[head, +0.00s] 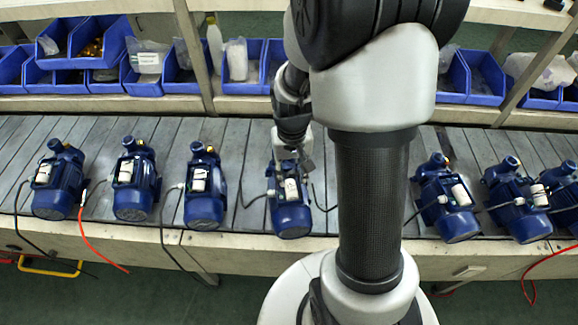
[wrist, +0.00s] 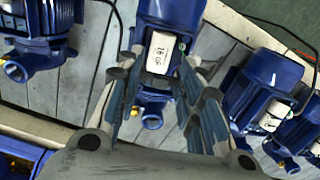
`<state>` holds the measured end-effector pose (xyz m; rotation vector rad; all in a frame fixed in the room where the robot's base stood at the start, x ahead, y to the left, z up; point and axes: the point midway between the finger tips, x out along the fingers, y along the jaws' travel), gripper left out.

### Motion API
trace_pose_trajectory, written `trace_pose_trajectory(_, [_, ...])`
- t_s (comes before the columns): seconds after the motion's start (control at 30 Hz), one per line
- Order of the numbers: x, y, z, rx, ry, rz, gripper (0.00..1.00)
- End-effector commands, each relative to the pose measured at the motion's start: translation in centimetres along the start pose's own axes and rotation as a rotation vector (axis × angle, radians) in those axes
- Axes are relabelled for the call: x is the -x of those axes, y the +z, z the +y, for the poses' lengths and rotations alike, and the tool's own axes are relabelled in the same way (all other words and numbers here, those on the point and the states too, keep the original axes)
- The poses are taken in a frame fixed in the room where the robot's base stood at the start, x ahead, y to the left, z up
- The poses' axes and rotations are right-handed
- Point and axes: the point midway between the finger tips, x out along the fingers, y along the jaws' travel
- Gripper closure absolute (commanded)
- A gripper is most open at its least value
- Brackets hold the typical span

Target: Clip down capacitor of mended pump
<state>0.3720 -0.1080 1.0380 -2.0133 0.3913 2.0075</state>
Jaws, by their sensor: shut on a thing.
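The pump (head: 291,218) under my gripper is blue and stands on the slatted line; it also shows in the wrist view (wrist: 170,9). Its white capacitor (head: 291,189) lies at the top of the body.
Similar blue pumps with white capacitors stand at left (head: 203,190) and right (head: 446,200). Black cables lie on the line (head: 110,210), and a red cable (head: 98,243) hangs over its front edge. Blue bins (head: 255,62) fill the shelf behind. Bare slats separate the pumps.

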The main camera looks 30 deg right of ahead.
Motion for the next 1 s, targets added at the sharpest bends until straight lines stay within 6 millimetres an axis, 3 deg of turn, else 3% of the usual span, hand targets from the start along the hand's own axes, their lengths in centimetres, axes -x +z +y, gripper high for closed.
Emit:
trace_pose_trajectory(0.5, [-5.1, 0.0, 0.0, 0.0, 0.0, -0.001, 0.74])
trace_pose_trajectory(1.0, [-5.6, 0.0, 0.0, 0.0, 0.0, 0.0, 0.74])
